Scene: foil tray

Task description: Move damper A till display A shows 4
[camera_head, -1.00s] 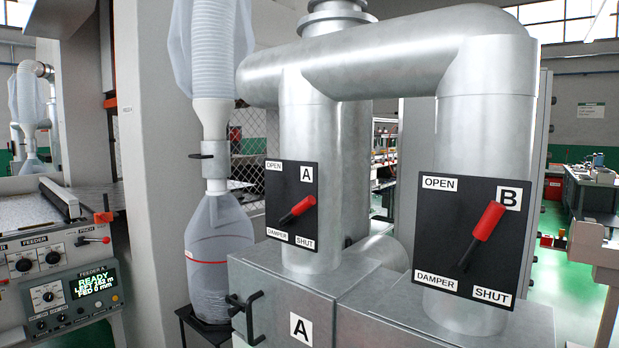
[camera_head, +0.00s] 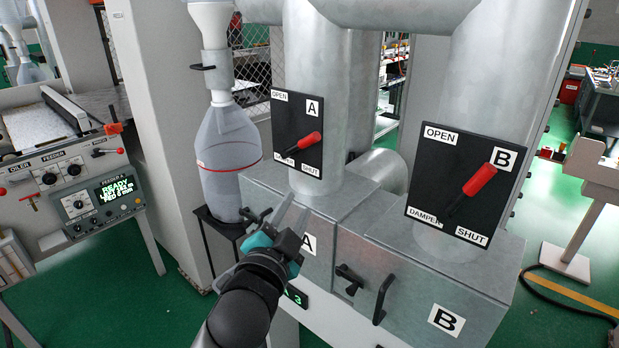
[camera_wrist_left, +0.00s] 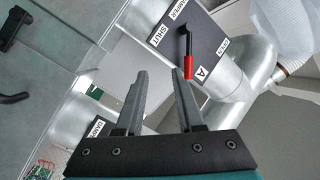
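Damper A is a black plate (camera_head: 284,113) marked OPEN and SHUT on the left pipe, with a red-gripped lever (camera_head: 311,140) pointing right and slightly up. Display A (camera_head: 297,296) is low on the front of cabinet A; a green 3 shows, and my left arm hides part of it. My left gripper (camera_head: 295,212) is open and empty, in front of cabinet A and below the damper plate. In the left wrist view the fingers (camera_wrist_left: 158,75) are apart, and the red lever (camera_wrist_left: 189,67) appears just beyond the right-hand fingertip. My right gripper is out of view.
Damper B's black plate (camera_head: 437,160) with its red lever (camera_head: 480,180) is to the right. Black handles (camera_head: 382,300) stick out of the cabinet fronts. A clear bag (camera_head: 222,165) hangs left of cabinet A. Green floor is open at left.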

